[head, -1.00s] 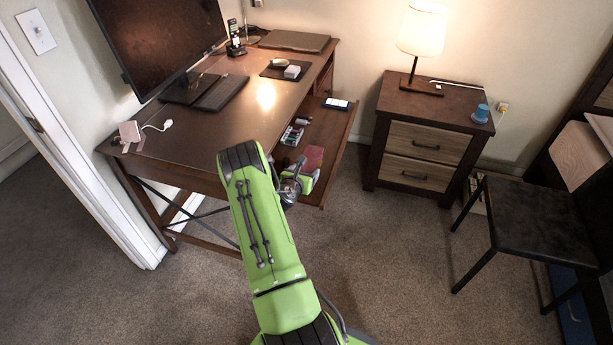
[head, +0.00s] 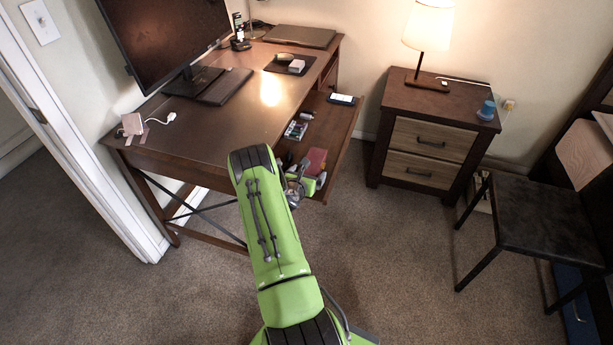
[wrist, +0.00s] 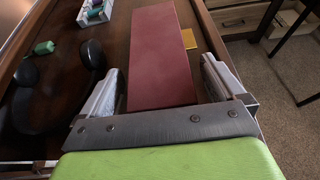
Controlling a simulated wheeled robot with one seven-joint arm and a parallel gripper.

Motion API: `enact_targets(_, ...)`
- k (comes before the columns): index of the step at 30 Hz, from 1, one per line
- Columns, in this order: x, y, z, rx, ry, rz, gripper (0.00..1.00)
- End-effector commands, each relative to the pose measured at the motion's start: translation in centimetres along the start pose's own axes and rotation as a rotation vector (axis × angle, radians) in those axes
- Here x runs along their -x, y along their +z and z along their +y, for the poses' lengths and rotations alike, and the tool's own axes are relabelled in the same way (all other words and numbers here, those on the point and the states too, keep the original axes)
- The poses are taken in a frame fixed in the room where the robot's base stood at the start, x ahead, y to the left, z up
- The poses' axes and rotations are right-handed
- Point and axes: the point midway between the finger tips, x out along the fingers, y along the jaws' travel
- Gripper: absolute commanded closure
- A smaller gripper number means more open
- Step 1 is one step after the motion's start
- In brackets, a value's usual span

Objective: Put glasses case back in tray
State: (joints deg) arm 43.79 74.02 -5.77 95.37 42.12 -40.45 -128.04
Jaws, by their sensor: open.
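A long dark-red block (wrist: 155,50), which looks like the glasses case, lies in the pulled-out desk tray (head: 330,125). It also shows in the head view (head: 317,158), near the tray's front end. My gripper (wrist: 163,78) is open, with one finger on each side of the red block's near end. The block shows between the fingers; I cannot tell whether they touch it. In the head view my gripper (head: 303,183) is partly hidden behind my green arm.
A white organizer (head: 296,130) with small items and a phone (head: 342,99) lie farther back in the tray. A yellow piece (wrist: 189,39) lies beside the red block. Black rounded things (wrist: 91,54) lie left. A nightstand (head: 425,150) stands right.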

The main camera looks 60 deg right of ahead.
Motion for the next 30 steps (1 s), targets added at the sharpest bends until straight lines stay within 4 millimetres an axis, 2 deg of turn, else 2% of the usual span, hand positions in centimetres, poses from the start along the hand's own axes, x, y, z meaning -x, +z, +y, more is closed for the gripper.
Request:
enact_targets(1,0.2,0.5,0.0,-0.001,-0.001,-0.001,0.04)
enact_targets(4,2.1,0.3,0.2,0.005,0.003,0.004,0.04)
enact_targets(12,9.3,0.3,0.1,0.01,0.004,0.002,0.04)
enact_targets(15,11.0,0.2,0.1,0.008,0.002,0.002,0.04)
enact_targets(18,11.9,0.3,0.0,0.004,0.001,0.0,0.04)
enact_targets(24,12.2,0.4,0.0,-0.005,0.0,-0.002,0.04)
enact_targets(27,12.9,1.9,0.7,-0.108,-0.013,-0.002,0.04)
enact_targets(29,14.1,3.7,1.5,-0.252,-0.031,0.005,0.04)
enact_targets(30,15.3,5.0,2.2,-0.377,-0.046,0.019,0.04)
